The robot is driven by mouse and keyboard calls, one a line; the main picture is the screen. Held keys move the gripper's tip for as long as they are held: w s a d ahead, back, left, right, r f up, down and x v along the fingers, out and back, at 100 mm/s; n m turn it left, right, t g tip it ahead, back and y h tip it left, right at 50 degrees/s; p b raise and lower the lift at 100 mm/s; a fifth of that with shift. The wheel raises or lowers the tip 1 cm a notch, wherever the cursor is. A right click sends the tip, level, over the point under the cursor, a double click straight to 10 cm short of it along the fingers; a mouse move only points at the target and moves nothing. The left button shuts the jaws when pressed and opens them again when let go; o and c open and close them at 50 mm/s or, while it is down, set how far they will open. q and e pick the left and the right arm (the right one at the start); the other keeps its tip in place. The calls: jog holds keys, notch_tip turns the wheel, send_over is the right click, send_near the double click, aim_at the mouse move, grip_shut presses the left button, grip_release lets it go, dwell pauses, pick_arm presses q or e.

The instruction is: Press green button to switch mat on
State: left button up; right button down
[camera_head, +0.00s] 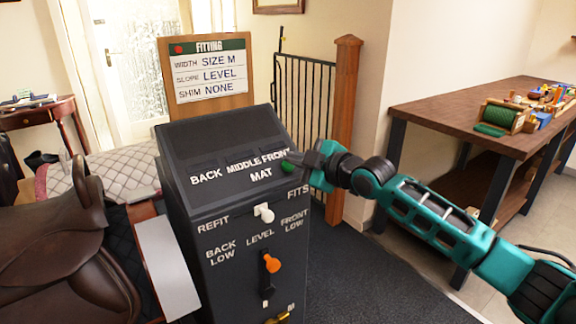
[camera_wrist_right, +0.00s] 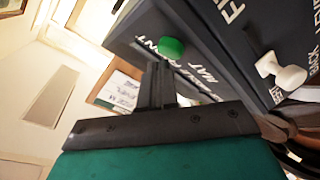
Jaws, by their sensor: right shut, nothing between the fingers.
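The green button (camera_head: 287,167) sits on the sloped top of the dark console (camera_head: 190,220), by the word MAT. In the right wrist view the green button (camera_wrist_right: 171,47) shows just beyond the fingertips. My right gripper (camera_head: 297,157) reaches in from the right and is shut, with nothing held. Its tips (camera_wrist_right: 160,68) are at or very near the button; I cannot tell whether they touch it. The quilted mat (camera_head: 95,180) lies behind the saddle, left of the console. My left gripper is not in view.
A white knob (camera_head: 264,212) and an orange lever (camera_head: 271,262) are on the console front. A brown saddle (camera_head: 60,265) stands at the left. A fitting board (camera_head: 207,70) rises behind. A workbench (camera_head: 440,112) with spools stands at the right, with clear floor before it.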

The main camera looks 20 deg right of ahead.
jog(key=shift+w+f+b, duration=0.2)
jog(key=shift+f+b, duration=0.1)
jog(key=shift+f, duration=0.05)
dwell(0.3)
jog(key=shift+s+d+r+p, duration=0.15)
jog(key=shift+s+r+p, duration=0.35)
jog(key=shift+r+p, duration=0.45)
jog(key=s+r+p, duration=0.1)
jog(key=p, duration=0.1)
jog(key=s+r+p, duration=0.1)
jog(key=r+p, duration=0.1)
jog(key=s+d+r+p, duration=0.1)
jog(key=p, duration=0.1)
jog(key=shift+s+r, duration=0.1)
jog(key=shift+r, duration=0.25)
